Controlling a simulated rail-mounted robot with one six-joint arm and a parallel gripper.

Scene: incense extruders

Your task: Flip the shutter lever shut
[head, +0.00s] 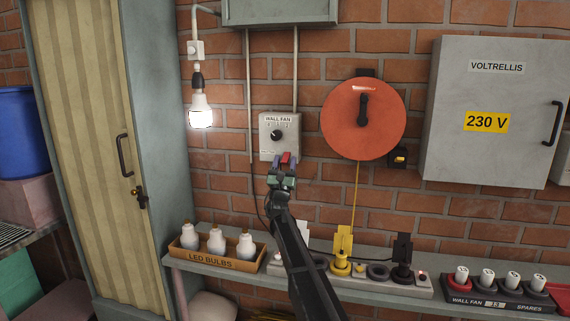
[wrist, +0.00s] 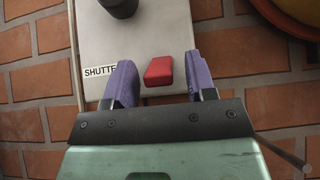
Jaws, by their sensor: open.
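The shutter lever is a small red tab (wrist: 158,71) on the lower part of a pale grey control box (head: 269,148). The box is labelled WALL FAN and hangs on the brick wall; a SHUTTER label (wrist: 100,72), its end hidden by a finger, is left of the lever. My gripper (head: 283,160) is at the box's lower right. In the wrist view my gripper (wrist: 160,82) is open, with one purple finger on each side of the lever and a gap to both. Whether the fingertips touch the box is unclear.
A black knob (head: 277,135) is above the lever. A red round reel (head: 350,135) hangs close to the right, its yellow cord running down. Conduits run up above the box. A shelf below holds LED bulbs (head: 216,240), a power strip with plugs and spares. A lit bulb (head: 200,113) hangs left.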

